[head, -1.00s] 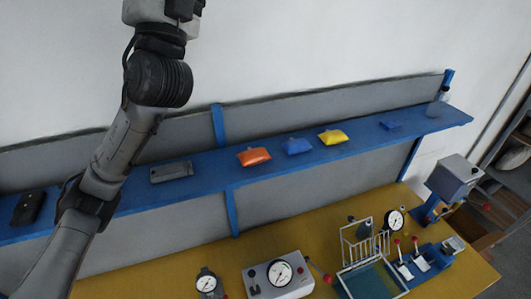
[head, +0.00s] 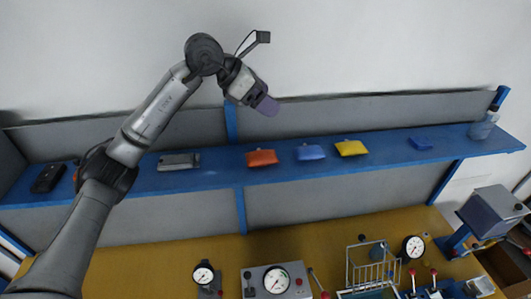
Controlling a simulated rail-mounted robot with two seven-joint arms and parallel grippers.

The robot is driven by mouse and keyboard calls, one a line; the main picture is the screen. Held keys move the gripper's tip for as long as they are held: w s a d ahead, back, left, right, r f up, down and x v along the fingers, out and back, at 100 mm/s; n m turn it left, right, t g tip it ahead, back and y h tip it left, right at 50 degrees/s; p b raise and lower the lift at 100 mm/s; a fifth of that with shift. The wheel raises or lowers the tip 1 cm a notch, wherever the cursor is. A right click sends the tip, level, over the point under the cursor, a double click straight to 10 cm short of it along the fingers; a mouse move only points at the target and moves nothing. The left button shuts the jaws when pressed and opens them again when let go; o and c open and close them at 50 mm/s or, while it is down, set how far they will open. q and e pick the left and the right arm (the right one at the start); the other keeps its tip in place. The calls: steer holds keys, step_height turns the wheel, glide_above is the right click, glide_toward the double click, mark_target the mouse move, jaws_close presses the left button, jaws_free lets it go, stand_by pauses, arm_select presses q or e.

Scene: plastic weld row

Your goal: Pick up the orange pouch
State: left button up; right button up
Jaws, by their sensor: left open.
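The orange pouch (head: 262,158) lies on the blue shelf (head: 215,172), left of a blue pouch (head: 310,152) and a yellow pouch (head: 351,148). My left gripper (head: 267,105) is in front of the wall in the head view, above the orange pouch in the picture and apart from it. It points down and to the right, and nothing shows in it. The gap between its fingers is hard to make out from this angle. My right gripper is not in view.
A grey device (head: 178,161) and a black device (head: 48,178) lie on the shelf's left part. A small blue item (head: 420,143) and a clear bottle (head: 484,125) are at its right. Below, the yellow table (head: 320,235) holds gauges (head: 270,280) and a wire rack (head: 372,267).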

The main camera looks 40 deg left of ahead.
arm_select(q)
steer(key=s+a+f+g+y, duration=0.3)
steer(key=s+f, duration=0.1)
steer(key=g+p, duration=0.1)
steer(key=p, duration=0.1)
glide_toward(262, 153)
steer(key=x, duration=0.4)
steer(key=shift+d+f, duration=0.15)
steer(key=shift+f, duration=0.2)
steer(key=shift+w+d+f, duration=0.1)
steer(key=shift+w+f, duration=0.1)
steer(key=shift+f, duration=0.2)
steer(key=p+x, duration=0.1)
steer(key=x, duration=0.2)
steer(key=shift+w+f+p, duration=0.1)
steer(key=shift+f+p, duration=0.05)
steer(key=shift+p, duration=0.2)
steer(key=shift+w+d+f, duration=0.1)
steer(key=shift+w+f, duration=0.05)
steer(key=shift+f, duration=0.4)
steer(key=c, duration=0.8)
